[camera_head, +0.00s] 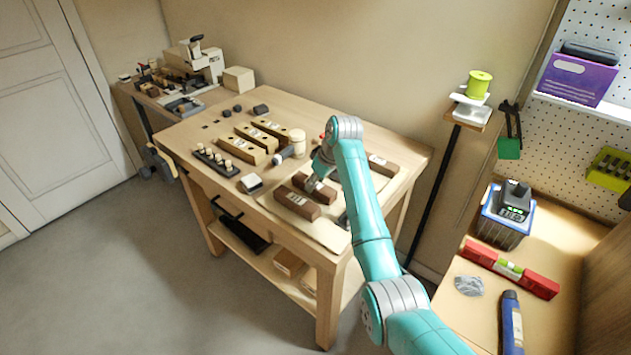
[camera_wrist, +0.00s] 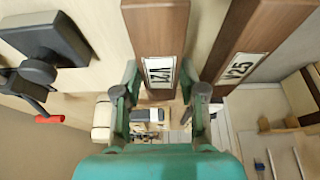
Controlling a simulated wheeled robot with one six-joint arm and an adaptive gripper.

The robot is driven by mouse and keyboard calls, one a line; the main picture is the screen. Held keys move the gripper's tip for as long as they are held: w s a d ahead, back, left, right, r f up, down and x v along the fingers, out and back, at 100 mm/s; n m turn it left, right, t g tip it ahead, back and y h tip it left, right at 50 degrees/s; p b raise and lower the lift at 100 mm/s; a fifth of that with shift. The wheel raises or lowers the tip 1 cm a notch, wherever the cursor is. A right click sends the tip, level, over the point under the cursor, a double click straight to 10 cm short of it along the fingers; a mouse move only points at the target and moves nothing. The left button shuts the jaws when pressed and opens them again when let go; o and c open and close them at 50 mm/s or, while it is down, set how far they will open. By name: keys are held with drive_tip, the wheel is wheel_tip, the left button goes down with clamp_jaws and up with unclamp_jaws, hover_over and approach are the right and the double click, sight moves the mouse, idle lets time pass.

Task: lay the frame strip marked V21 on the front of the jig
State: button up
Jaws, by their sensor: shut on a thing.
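The frame strip marked V21 (camera_wrist: 157,35) is a dark brown wooden bar with a white label in the wrist view. My gripper (camera_wrist: 160,95) has one finger on each side of its labelled end and is shut on it. In the head view my gripper (camera_head: 312,184) is low over the bench, at a dark strip (camera_head: 324,191). A second dark strip, marked V25 (camera_wrist: 252,45), lies beside V21 on the right in the wrist view. I cannot clearly single out the jig; a pale board (camera_head: 330,236) lies under the strips at the bench front.
Another labelled dark strip (camera_head: 297,203) lies in front of my gripper. Light wooden blocks (camera_head: 250,150), a mallet (camera_head: 297,143) and a black peg rack (camera_head: 215,161) stand to the left. A dark clamp-like tool (camera_wrist: 45,40) is close on the left in the wrist view.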

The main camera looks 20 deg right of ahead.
drive_tip(key=shift+f, duration=0.2)
drive_tip(key=o, duration=1.3)
drive_tip(key=shift+o, duration=0.3)
drive_tip(key=shift+o, duration=0.6)
drive_tip(key=shift+v, duration=3.55)
drive_tip(key=shift+a, duration=0.1)
